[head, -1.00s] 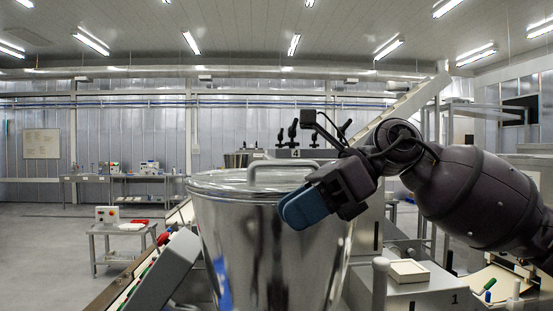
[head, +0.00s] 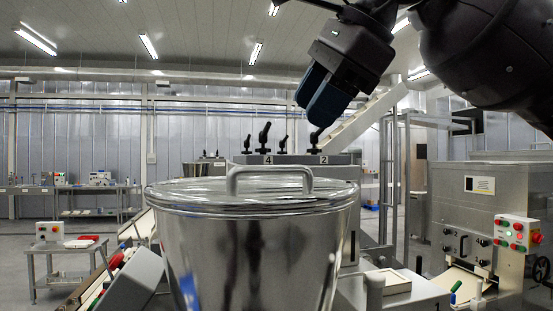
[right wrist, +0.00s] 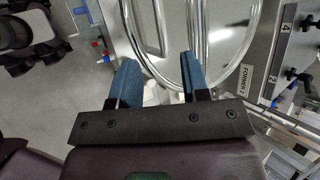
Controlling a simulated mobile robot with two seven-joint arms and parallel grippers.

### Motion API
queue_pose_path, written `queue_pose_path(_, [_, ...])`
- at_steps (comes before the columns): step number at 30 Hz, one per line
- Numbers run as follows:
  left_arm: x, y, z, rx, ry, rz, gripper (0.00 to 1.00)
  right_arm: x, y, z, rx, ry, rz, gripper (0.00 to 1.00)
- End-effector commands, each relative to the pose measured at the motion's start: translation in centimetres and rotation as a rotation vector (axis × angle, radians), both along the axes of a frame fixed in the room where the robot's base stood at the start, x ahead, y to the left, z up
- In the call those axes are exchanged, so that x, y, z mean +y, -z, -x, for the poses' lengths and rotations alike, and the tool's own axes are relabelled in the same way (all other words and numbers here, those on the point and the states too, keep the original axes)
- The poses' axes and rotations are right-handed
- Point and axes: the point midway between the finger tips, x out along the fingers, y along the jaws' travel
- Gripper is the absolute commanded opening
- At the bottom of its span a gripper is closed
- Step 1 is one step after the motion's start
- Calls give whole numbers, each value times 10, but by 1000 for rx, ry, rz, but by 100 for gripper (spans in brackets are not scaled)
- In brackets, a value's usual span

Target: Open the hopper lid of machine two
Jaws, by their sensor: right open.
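A large steel hopper (head: 250,250) stands in the centre foreground of the head view. Its round lid (head: 200,196) lies flat and shut on the rim, with an upright bar handle (head: 268,172) on top. My right gripper (head: 310,105) is above the lid and slightly right of the handle, pointing down-left, open and empty. In the right wrist view, its blue fingers (right wrist: 158,72) are apart with nothing between them. The lid's curved edge (right wrist: 245,60) and a bent metal bar show beyond the fingertips there. My left gripper is not in view.
A grey housing with black levers and plates 4 and 2 (head: 295,159) stands behind the hopper. A steel machine (head: 480,215) with a red-and-green button box (head: 518,232) is at right. A conveyor runs down the left. The air above the lid is mostly free.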

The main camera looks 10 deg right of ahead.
Motion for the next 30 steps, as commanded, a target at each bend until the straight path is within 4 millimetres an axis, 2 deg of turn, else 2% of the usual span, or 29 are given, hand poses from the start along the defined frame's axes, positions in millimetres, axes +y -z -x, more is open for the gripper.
queue_pose_path(9, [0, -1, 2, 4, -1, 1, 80, 21, 42, -28, 3, -3, 0, 42])
queue_pose_path(15, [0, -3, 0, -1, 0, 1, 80, 31, 62, -42, 3, -2, 0, 42])
queue_pose_path(21, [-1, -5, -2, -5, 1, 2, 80, 35, 71, -48, 3, -2, -1, 42])
queue_pose_path(30, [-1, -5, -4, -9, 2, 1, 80, 36, 73, -49, 2, -2, -1, 42])
